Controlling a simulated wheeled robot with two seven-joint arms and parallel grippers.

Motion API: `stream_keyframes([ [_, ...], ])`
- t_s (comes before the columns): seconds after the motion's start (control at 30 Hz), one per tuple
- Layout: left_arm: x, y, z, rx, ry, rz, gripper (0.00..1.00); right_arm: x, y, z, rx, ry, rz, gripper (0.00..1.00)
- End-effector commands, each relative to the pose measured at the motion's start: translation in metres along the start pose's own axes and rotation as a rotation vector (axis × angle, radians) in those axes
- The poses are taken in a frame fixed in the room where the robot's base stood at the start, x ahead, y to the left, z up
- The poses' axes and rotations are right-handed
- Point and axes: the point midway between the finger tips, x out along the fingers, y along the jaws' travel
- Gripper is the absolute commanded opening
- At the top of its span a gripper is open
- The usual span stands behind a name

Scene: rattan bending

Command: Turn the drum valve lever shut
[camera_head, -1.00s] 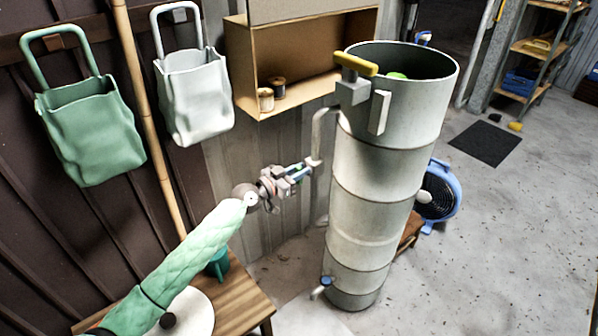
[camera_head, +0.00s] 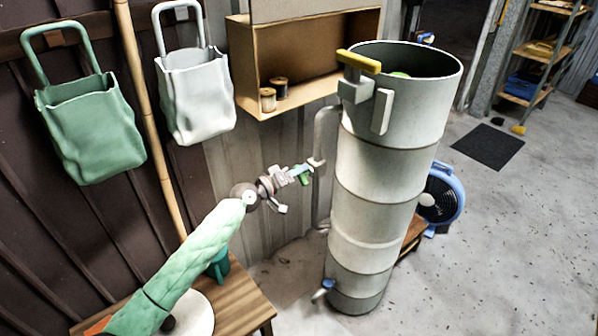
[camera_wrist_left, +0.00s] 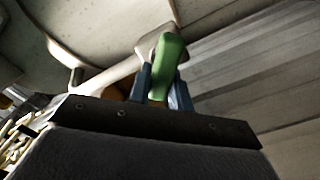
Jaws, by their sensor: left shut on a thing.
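The tall pale metal drum (camera_head: 375,205) stands right of centre in the head view, with a pipe (camera_head: 321,135) down its left side. A valve with a green lever (camera_head: 305,179) sits on this pipe at mid height. My left gripper (camera_head: 298,172) is at the lever, left of the pipe. In the left wrist view, its two blue-grey fingers (camera_wrist_left: 160,88) are closed on either side of the green lever (camera_wrist_left: 170,52). The lever's far end meets the pale pipe fitting there. Part of the lever is hidden between the fingers. My right gripper is not in view.
A yellow-handled fitting (camera_head: 358,62) is on the drum's rim and a small blue-handled tap (camera_head: 326,285) near its foot. A wooden shelf box (camera_head: 262,60) with spools hangs behind. A blue fan (camera_head: 441,196) stands right. A wooden table (camera_head: 240,296) is below my left arm.

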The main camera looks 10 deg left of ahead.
Motion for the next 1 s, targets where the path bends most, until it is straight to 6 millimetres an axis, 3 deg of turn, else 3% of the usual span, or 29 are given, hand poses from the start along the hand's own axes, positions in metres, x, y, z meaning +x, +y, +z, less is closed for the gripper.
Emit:
stream_keyframes([
  [0.6,0.000,-0.008,-0.001,-0.540,0.003,0.000,0.00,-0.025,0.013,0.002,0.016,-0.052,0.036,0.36],
  [1.0,0.000,-0.012,0.002,-0.710,0.003,0.000,0.00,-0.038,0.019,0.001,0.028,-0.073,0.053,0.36],
])
